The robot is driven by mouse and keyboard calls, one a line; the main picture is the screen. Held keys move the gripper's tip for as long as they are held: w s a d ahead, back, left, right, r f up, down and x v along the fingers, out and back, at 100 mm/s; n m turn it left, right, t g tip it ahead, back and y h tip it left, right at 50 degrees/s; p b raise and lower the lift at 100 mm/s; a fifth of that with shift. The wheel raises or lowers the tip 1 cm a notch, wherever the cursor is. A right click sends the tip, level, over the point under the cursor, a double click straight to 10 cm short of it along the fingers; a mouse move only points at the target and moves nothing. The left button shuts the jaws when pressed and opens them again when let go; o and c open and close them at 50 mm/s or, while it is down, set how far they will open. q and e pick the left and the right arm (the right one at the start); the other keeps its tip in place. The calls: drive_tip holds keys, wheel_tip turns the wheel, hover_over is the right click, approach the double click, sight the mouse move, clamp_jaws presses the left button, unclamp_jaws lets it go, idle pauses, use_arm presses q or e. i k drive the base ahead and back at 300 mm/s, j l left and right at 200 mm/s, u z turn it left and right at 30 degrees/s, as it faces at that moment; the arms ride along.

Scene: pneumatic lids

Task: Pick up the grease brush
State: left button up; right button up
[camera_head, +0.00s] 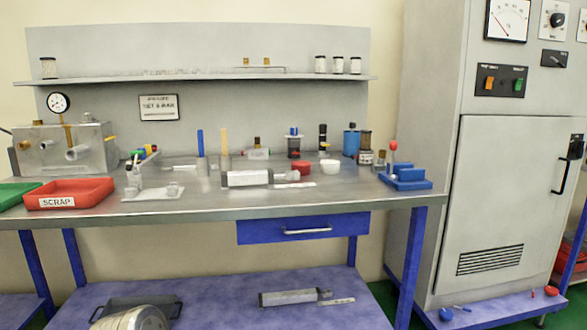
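I cannot tell for certain which item is the grease brush. A slim blue upright piece (200,143) and a slim yellow upright piece (225,141) stand toward the back of the metal workbench (215,207). Small items with coloured ends (145,152) lie left of them, too small to make out. Neither of my grippers shows in the head view.
A red scrap tray (100,198) and a green tray (15,196) sit at the left. A grey cylinder unit (246,178), red cap (302,168), white cup (329,166) and blue fixture (405,179) stand centre to right. The front middle of the bench is clear.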

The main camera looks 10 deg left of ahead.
sight(224, 138)
drive_tip(key=i+j+u, duration=0.1)
drive_tip(key=u, duration=0.3)
drive_tip(key=i+u, duration=0.1)
drive_tip(key=u, duration=0.3)
drive_tip(key=i+j+u, duration=0.1)
drive_tip(key=u, duration=0.3)
drive_tip(key=i+u, duration=0.1)
drive_tip(key=u, duration=0.3)
